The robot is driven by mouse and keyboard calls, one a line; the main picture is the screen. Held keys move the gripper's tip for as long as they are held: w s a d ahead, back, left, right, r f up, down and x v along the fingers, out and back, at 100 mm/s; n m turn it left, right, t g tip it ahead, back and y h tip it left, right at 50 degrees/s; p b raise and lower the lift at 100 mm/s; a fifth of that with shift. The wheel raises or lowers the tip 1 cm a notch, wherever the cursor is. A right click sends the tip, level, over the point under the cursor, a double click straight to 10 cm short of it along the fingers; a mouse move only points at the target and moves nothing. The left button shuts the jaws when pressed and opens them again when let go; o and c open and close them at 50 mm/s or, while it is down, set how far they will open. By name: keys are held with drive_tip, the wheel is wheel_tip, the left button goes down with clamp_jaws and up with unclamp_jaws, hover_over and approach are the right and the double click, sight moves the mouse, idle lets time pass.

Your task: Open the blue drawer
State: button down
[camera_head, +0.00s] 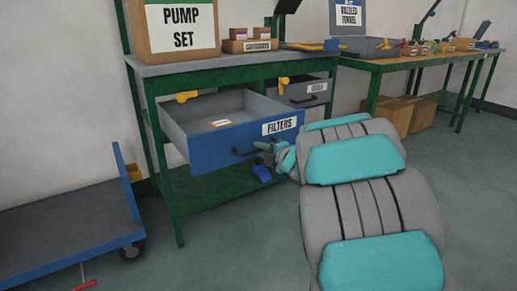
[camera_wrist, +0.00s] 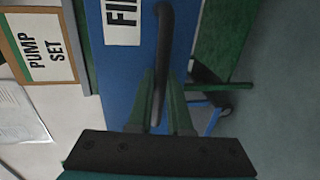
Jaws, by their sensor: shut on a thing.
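The blue drawer (camera_head: 222,140) carries a white "FILTERS" label and is pulled well out of the green workbench. Its grey inside shows, with a small light item in it. The drawer's dark handle (camera_wrist: 164,55) shows in the wrist view, running between the fingers. In the head view my gripper (camera_head: 262,150) is small and partly hidden by my arm.
A second, grey drawer (camera_head: 305,92) is beside it under the same bench. A "PUMP SET" box (camera_head: 172,45) stands on the bench top. A blue cart (camera_head: 75,225) is at the left. Open floor lies in front of the bench.

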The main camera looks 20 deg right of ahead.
drive_tip(key=c, duration=0.8)
unclamp_jaws()
drive_tip(key=shift+c, duration=0.2)
drive_tip(key=v, duration=0.7)
drive_tip(key=shift+s+p, duration=0.4)
drive_tip(key=shift+d, duration=0.1)
